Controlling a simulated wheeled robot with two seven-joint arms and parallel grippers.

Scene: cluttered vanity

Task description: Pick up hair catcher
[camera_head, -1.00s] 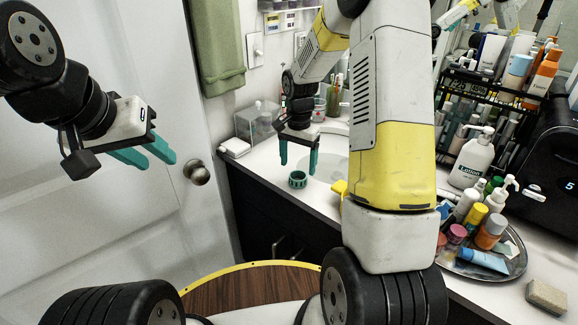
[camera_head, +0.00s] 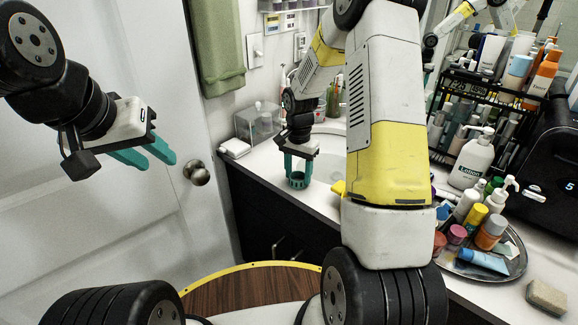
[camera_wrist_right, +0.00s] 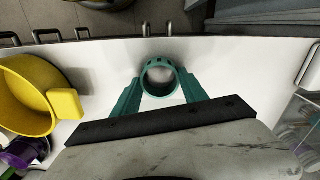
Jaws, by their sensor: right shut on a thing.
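The hair catcher is a small teal ring with slots in its wall. It stands on the white counter near the front edge in the head view (camera_head: 297,180) and shows at the centre of the right wrist view (camera_wrist_right: 160,64). My right gripper (camera_head: 298,172) points down over it, its teal fingers on either side and shut on the ring. In the right wrist view both fingertips (camera_wrist_right: 160,80) touch the ring's sides. My left gripper (camera_head: 150,155) hangs at the left in front of the door, fingers apart and empty.
A yellow container (camera_wrist_right: 25,95) stands left of the ring in the wrist view. A clear box (camera_head: 258,122) is at the counter's back left. A metal tray (camera_head: 512,262) of bottles and a lotion bottle (camera_head: 472,160) stand at the right. A door knob (camera_head: 197,173) is near my left gripper.

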